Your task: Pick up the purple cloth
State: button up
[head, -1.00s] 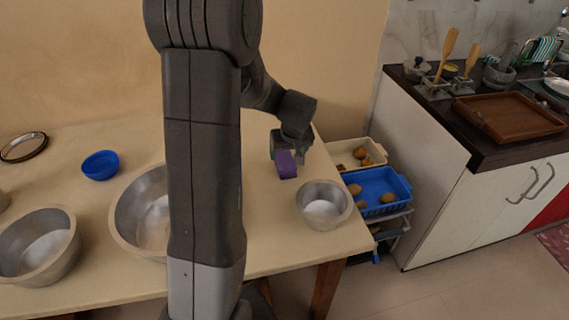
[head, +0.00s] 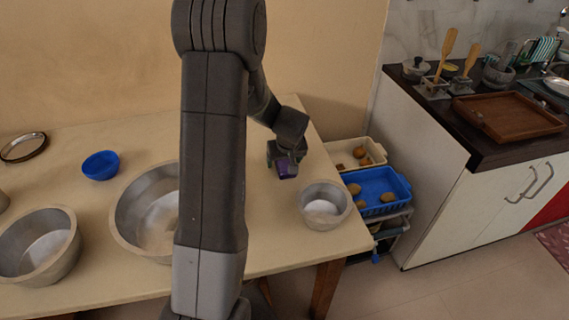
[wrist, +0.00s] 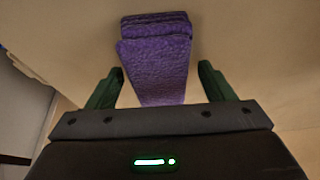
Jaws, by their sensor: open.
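The purple cloth (head: 286,168) is a small folded block on the cream table, behind the small metal bowl. My gripper (head: 284,160) is right at it from above and hides part of it in the head view. In the wrist view the purple cloth (wrist: 158,55) shows its textured folded layers. The green fingers of my gripper (wrist: 161,85) are apart, one on each side of the cloth's near end, with a gap visible on both sides. The far part of the cloth lies beyond the fingertips.
A small metal bowl (head: 324,206) stands close in front of the cloth. Larger metal bowls (head: 40,246) and a blue bowl (head: 101,165) are to the left. Crates (head: 376,190) stand beyond the table's right edge. My arm hides part of the table.

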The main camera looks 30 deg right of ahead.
jog(key=shift+f+b, duration=0.2)
jog(key=shift+b, duration=0.2)
jog(key=c, duration=1)
jog(key=shift+r, duration=0.15)
jog(key=shift+c, duration=0.2)
jog(key=shift+r+p, duration=0.2)
jog(key=shift+p, duration=0.3)
notch_tip(320, 180, up, 10)
jog(key=shift+f, duration=0.1)
jog(key=o, duration=0.4)
jog(key=c, duration=0.3)
